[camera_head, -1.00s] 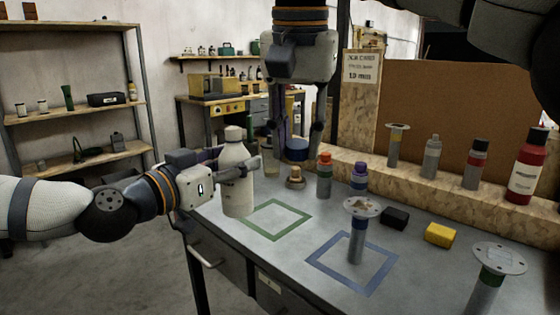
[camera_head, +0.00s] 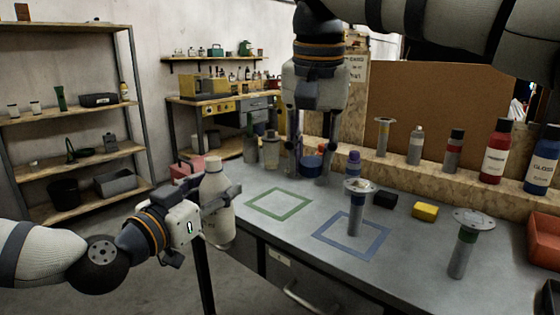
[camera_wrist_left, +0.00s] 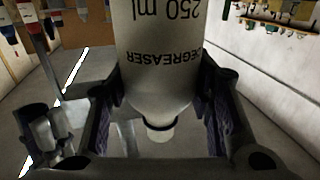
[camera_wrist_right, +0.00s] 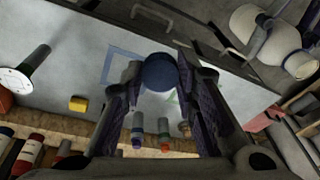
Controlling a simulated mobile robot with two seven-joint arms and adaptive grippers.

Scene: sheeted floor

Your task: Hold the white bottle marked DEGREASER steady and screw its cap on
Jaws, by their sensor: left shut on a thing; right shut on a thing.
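The white DEGREASER bottle (camera_head: 219,222) stands nearly upright in my left gripper (camera_head: 221,198), which is shut around its upper body. It is held off the near-left table edge. In the left wrist view the bottle (camera_wrist_left: 158,60) shows its label and its narrow pale neck (camera_wrist_left: 160,129) between the fingers. My right gripper (camera_head: 308,174) points down, shut on a round blue cap (camera_head: 312,163), to the right of the bottle and apart from it. The right wrist view shows the cap (camera_wrist_right: 160,73) between the fingertips and the bottle (camera_wrist_right: 268,36) off to the right.
The grey table (camera_head: 300,235) carries a green square outline (camera_head: 280,216) and a blue one (camera_head: 322,236). A disc-topped post (camera_head: 357,210) stands at the blue outline, another (camera_head: 463,245) at right. A black block (camera_head: 385,199) and yellow block (camera_head: 425,211) lie behind. Several bottles line the back ledge.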

